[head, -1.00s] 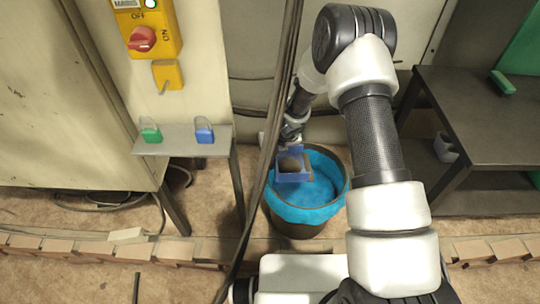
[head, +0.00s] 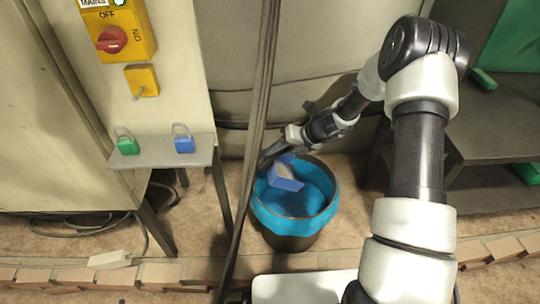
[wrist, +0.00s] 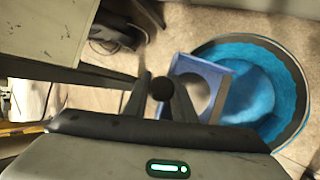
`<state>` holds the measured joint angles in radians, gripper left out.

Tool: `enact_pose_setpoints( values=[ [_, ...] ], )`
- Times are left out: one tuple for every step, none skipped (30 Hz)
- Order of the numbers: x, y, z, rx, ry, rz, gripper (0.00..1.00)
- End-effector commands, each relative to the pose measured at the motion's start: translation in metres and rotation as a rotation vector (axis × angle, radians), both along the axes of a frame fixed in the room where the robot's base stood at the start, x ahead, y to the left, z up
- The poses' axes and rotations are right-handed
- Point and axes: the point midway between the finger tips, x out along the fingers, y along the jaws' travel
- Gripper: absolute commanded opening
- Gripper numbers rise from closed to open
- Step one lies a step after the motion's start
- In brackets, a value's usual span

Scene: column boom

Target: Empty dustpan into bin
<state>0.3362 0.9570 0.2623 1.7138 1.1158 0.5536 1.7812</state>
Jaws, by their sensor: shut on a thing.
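The blue dustpan (head: 286,184) is over the left part of the bin in the head view, and tilted. It also shows in the wrist view (wrist: 222,76), just beyond my fingers and overlapping the bin's left rim. A pale greyish patch shows inside the pan; I cannot tell whether it is debris. The bin (head: 289,243) is a dark round tub with a bright blue liner. My gripper (wrist: 161,92) is shut on the dustpan at its handle end, which the fingers mostly hide. My gripper shows small in the head view (head: 272,155) at the bin's back left.
A small grey shelf table (head: 163,151) with a green and a blue padlock stands left of the bin. A dark cable (head: 258,110) hangs in front of the bin's left side. A dark bench (head: 490,135) is at the right. A low brick edging (head: 165,273) runs along the front.

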Motion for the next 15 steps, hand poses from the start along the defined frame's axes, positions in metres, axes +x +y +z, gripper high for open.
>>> enact_pose_setpoints(
  values=[
    [0.002, -0.005, -0.002, 0.024, 0.001, -0.004, 0.0],
    [0.002, -0.008, -0.002, 0.038, 0.004, -0.004, 0.0],
    [0.002, -0.01, -0.001, 0.058, 0.007, -0.004, 0.0],
    [0.002, -0.013, -0.001, 0.073, 0.009, -0.003, 0.0],
    [0.003, -0.015, 0.0, 0.088, 0.011, -0.004, 0.0],
    [0.003, -0.018, 0.001, 0.107, 0.012, -0.003, 0.0],
    [0.004, -0.021, 0.0, 0.121, 0.014, -0.003, 0.0],
    [0.004, -0.023, 0.0, 0.137, 0.015, -0.004, 0.0],
    [0.004, -0.026, 0.001, 0.157, 0.018, -0.003, 0.0],
    [0.005, -0.028, 0.001, 0.171, 0.019, -0.003, 0.0],
    [0.005, -0.031, 0.001, 0.186, 0.021, -0.003, 0.0],
    [0.005, -0.034, 0.002, 0.205, 0.025, -0.003, 0.0],
    [0.005, -0.036, 0.003, 0.219, 0.025, -0.002, 0.0],
    [0.005, -0.037, 0.001, 0.229, 0.027, 0.0, 0.0],
    [0.005, -0.037, -0.004, 0.231, 0.027, 0.001, 0.0]
  ],
)
